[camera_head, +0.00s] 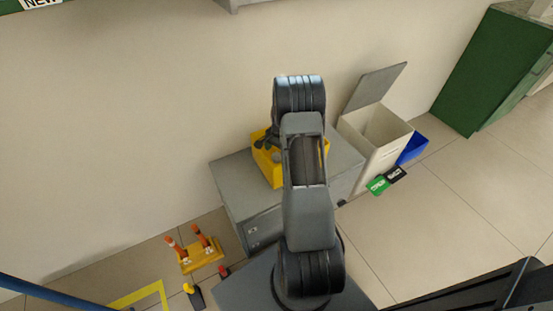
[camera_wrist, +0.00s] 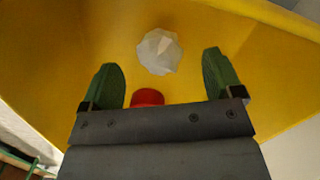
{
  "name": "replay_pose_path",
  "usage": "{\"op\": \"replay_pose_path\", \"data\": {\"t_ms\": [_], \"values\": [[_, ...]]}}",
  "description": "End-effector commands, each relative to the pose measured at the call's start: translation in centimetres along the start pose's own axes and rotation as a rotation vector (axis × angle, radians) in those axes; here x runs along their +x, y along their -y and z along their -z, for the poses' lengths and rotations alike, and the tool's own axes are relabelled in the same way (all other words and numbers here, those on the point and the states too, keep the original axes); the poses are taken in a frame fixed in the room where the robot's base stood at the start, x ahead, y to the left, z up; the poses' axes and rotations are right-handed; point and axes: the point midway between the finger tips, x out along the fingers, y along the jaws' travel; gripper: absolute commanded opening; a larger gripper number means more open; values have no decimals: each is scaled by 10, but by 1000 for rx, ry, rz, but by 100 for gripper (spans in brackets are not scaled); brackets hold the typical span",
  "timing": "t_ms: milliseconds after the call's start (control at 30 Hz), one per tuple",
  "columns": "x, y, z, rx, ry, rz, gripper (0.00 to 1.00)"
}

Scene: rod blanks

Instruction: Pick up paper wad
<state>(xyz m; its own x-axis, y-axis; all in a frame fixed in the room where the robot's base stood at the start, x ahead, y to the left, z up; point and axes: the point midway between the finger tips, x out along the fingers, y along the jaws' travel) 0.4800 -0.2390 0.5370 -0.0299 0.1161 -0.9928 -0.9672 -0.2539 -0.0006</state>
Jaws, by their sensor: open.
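The paper wad (camera_wrist: 160,51) is a white, faceted lump inside a yellow bin (camera_wrist: 250,15). In the wrist view it shows just beyond and between my fingertips, not gripped. My gripper (camera_wrist: 161,72) is open, its two green fingers spread to either side of the wad's line. I cannot tell how far above the wad the fingers are. In the head view the yellow bin (camera_head: 262,165) stands on a grey cabinet (camera_head: 235,180), and my arm hides much of it.
A red round thing (camera_wrist: 147,97) lies in the bin, partly hidden by my gripper. A cream bin with a raised lid (camera_head: 370,155) and a blue bin (camera_head: 412,149) stand right of the cabinet. An orange-and-yellow stand (camera_head: 200,256) is on the floor at left. A wall is behind.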

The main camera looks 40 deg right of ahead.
Motion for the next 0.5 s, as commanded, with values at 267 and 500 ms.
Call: {"op": "replay_pose_path", "data": {"t_ms": [267, 500], "values": [[34, 0, 0, 0, 1, -1, 86], [33, 0, 0, 0, 1, -1, 81]]}}
